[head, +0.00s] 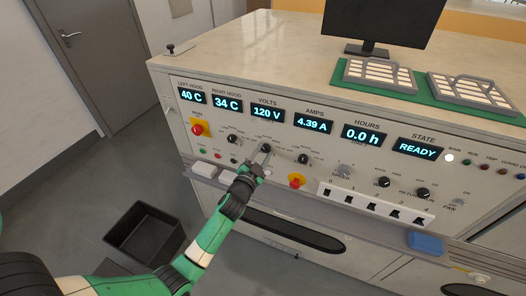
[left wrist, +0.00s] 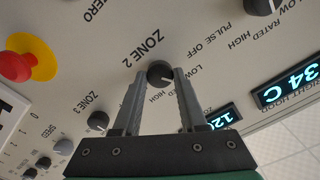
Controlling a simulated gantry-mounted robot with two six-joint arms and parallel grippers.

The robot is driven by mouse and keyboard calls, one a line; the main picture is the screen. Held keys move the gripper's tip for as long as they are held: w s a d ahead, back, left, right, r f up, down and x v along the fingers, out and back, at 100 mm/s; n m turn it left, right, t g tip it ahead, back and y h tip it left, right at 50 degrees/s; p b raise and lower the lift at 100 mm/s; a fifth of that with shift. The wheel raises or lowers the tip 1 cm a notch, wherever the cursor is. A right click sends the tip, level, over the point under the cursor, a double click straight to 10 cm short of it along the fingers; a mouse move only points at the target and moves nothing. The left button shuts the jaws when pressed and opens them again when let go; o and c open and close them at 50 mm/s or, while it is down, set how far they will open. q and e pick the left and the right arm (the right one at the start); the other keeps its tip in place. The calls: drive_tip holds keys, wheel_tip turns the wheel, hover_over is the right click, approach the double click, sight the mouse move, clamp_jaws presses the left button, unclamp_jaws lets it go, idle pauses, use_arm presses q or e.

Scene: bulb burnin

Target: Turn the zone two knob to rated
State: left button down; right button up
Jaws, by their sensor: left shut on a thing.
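The zone two knob (left wrist: 160,73) is small and black, and it sits between my left fingertips in the left wrist view, beside the printed "ZONE 2" label. My left gripper (left wrist: 161,78) is shut on it, one finger on each side. In the head view my left gripper (head: 261,154) reaches the panel at the middle of the knob row and largely covers the knob. The fingers hide part of the printed scale, and I cannot tell which setting the knob points at. My right gripper is not in view.
The zone 3 knob (left wrist: 98,121) and a red emergency button on yellow (left wrist: 20,62) are close by in the wrist view. In the head view, the state display (head: 418,148) reads READY and the volts display (head: 267,114) reads 120 V. A black bin (head: 146,236) stands on the floor.

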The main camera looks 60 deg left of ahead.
use_arm(q)
drive_tip(key=m+p, duration=0.1)
drive_tip(key=m, duration=0.5)
drive_tip(key=shift+m, duration=0.3)
idle(0.4)
drive_tip(key=shift+c, duration=2.3)
unclamp_jaws()
drive_tip(key=shift+s+p, duration=0.1)
drive_tip(key=shift+p, duration=0.2)
drive_tip(key=shift+s+d, duration=0.25)
drive_tip(key=shift+d, duration=0.05)
drive_tip(key=v, duration=1)
drive_tip(key=shift+s+d+p, duration=0.25)
drive_tip(key=shift+p, duration=0.1)
